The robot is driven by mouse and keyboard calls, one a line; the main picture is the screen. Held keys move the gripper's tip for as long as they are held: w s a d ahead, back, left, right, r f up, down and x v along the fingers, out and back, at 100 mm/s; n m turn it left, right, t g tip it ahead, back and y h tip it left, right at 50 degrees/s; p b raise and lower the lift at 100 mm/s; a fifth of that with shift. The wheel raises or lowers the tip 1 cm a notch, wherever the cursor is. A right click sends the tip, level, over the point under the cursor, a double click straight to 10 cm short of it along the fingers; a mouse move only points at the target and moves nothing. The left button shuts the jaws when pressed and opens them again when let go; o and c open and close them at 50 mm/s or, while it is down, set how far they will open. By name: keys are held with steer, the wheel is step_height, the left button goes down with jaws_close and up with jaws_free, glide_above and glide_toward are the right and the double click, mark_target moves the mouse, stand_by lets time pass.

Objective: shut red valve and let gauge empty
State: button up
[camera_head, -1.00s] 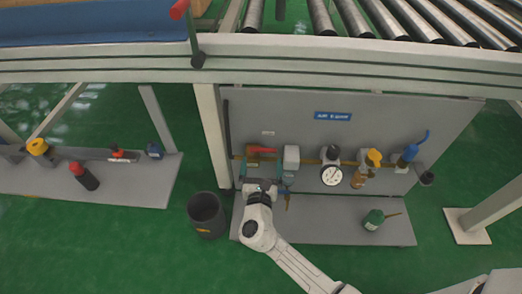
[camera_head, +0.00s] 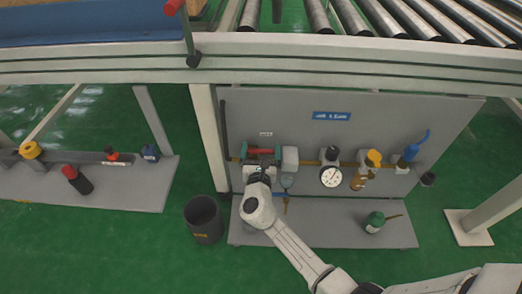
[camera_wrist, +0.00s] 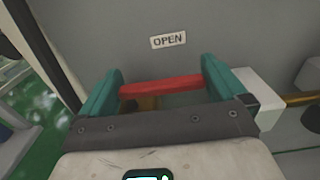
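The red valve handle (camera_head: 262,151) lies level along the brass pipe on the grey panel. My gripper (camera_head: 262,157) is at it, with one teal finger beside each end of the handle. In the wrist view my gripper (camera_wrist: 162,72) is spread wide, and the red handle (camera_wrist: 162,86) runs lengthwise between its fingers. The handle's ends look close to both fingers; I cannot tell whether they touch. An "OPEN" label (camera_wrist: 168,41) is on the panel above the handle. The white round gauge (camera_head: 331,176) is on the pipe to the right; its reading is too small to tell.
A white box (camera_head: 290,158) sits on the pipe just right of the handle. Yellow (camera_head: 373,158) and blue (camera_head: 408,156) valves are further right. A green oil can (camera_head: 374,222) stands on the lower shelf. A dark bin (camera_head: 204,219) stands on the floor at left.

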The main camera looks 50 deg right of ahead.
steer(key=c, duration=0.7)
